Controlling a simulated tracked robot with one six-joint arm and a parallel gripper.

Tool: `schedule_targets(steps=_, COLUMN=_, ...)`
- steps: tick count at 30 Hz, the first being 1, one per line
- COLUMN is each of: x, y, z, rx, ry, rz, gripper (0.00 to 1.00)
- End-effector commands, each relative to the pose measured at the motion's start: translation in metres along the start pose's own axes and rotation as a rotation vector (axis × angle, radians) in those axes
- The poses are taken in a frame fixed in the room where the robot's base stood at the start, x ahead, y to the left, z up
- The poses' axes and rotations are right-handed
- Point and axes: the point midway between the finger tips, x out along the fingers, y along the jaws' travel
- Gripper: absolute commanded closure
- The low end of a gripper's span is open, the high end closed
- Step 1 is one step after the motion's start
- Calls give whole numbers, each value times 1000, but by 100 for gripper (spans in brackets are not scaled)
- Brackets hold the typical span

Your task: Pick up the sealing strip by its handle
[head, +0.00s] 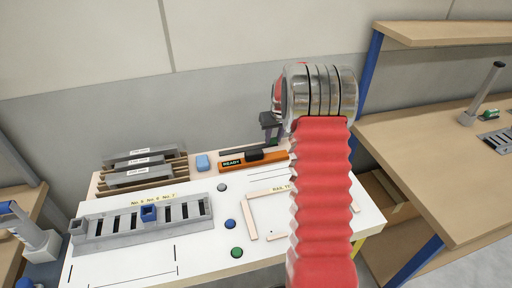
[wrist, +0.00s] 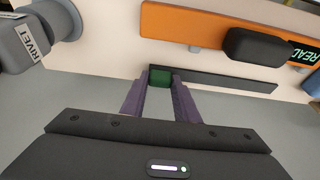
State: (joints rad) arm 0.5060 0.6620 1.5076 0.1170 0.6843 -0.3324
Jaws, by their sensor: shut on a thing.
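My red arm hides part of the table there. I cannot tell whether the strip is clear of the surface.
An orange tool marked READY (head: 240,163) lies close in front of the strip. A grey container marked RIVET (wrist: 30,42) is at the wrist view's upper left. Stacked grey panels (head: 140,165), a slotted grey rack (head: 180,222) and round buttons (head: 231,224) share the white table.

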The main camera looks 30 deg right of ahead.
Motion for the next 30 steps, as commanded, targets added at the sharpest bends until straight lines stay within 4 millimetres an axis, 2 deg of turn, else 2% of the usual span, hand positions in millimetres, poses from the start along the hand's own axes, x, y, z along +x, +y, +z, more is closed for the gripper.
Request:
schedule_targets(steps=4, x=0, y=0, z=0, rx=0, ry=0, rz=0, gripper=94)
schedule_targets(steps=14, x=-5, y=0, z=-2, rx=0, ry=1, rz=0, gripper=95)
schedule_targets(steps=20, x=-27, y=0, z=-9, rx=-1, ry=3, rz=0, gripper=95)
schedule_targets(steps=30, x=-82, y=0, z=-26, rx=0, ry=3, rz=1, gripper=95)
